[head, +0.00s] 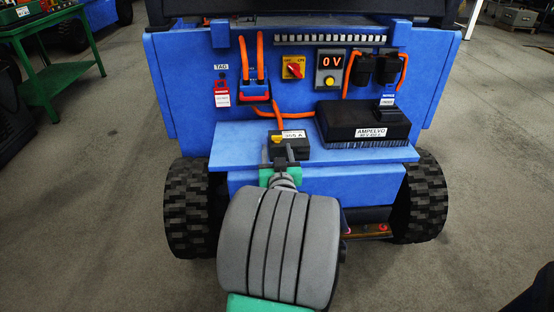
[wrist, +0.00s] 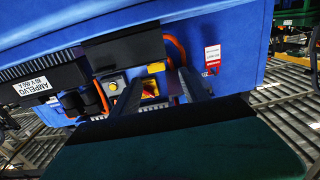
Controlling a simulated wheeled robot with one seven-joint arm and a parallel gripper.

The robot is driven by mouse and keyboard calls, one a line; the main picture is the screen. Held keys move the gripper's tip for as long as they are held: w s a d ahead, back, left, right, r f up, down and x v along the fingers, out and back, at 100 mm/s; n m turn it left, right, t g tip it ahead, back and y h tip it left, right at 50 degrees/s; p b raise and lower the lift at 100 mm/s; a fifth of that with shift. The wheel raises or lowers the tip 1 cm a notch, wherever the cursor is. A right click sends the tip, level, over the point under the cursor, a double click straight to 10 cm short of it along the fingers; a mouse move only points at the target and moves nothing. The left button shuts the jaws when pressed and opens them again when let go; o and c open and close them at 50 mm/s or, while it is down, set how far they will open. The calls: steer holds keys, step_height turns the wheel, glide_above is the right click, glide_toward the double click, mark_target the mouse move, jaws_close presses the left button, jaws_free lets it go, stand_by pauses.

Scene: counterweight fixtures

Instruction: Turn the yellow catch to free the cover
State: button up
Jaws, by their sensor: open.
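The yellow catch (head: 277,139) is a small block at the left end of a black cover (head: 302,153) with a white 355 A label, on the blue ledge. In the wrist view the yellow catch (wrist: 156,67) shows at the edge of the dark cover (wrist: 125,48). My gripper (head: 289,157) is in front of the cover and hides part of it. In the wrist view the two fingers of my gripper (wrist: 161,80) are apart, with the catch seen between them, near the tips. No contact with the catch can be made out. The jaws look empty.
A black AMPELVO box (head: 363,124) stands close on the right. A red tag (head: 222,94) hangs at left. The ledge (head: 236,143) is clear left of the cover.

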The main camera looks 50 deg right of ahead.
mark_target(277, 137)
steer(key=x, duration=0.5)
steer(key=b+x, duration=0.1)
steer(key=x, duration=0.1)
steer(key=shift+d+r, duration=0.15)
steer(key=shift+d, duration=0.35)
steer(key=shift+c, duration=0.4)
jaws_close()
